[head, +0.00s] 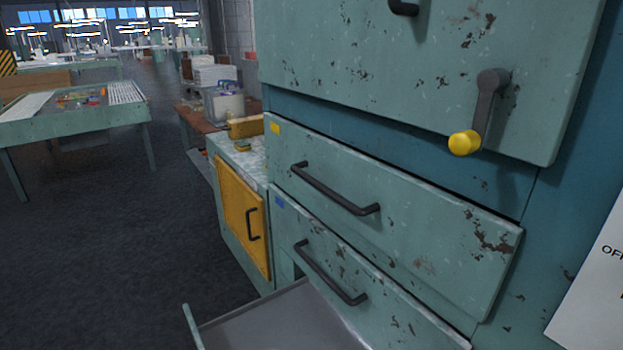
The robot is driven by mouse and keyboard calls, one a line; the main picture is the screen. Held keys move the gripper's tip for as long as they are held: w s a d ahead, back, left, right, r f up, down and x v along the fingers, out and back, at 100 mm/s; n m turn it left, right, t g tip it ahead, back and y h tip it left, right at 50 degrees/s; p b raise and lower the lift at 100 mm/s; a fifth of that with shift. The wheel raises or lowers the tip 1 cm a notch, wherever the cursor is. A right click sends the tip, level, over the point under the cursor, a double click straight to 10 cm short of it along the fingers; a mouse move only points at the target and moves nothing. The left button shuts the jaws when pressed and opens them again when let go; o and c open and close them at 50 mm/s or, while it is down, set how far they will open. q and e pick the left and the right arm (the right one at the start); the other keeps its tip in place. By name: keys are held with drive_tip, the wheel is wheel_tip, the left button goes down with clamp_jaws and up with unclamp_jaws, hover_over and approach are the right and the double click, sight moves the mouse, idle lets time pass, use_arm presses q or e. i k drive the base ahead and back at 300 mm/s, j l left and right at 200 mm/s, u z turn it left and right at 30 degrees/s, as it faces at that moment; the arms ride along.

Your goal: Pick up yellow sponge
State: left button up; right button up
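No gripper of mine shows in the head view. A small yellow and green item (243,147) lies on the light top of the low cabinet; it may be the yellow sponge, but it is too small to tell. A larger yellowish block (246,127) stands just behind it, and I cannot tell what it is.
A large worn teal cabinet (400,230) with drawers fills the right side. Its yellow-knobbed lever (465,142) sticks out. An open grey drawer (275,325) juts out at the bottom. The low cabinet has a yellow door (240,210). Dark floor (110,260) is clear at left.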

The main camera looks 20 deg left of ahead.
sight(243, 145)
drive_tip(key=k+u, duration=0.2)
drive_tip(key=u, duration=1)
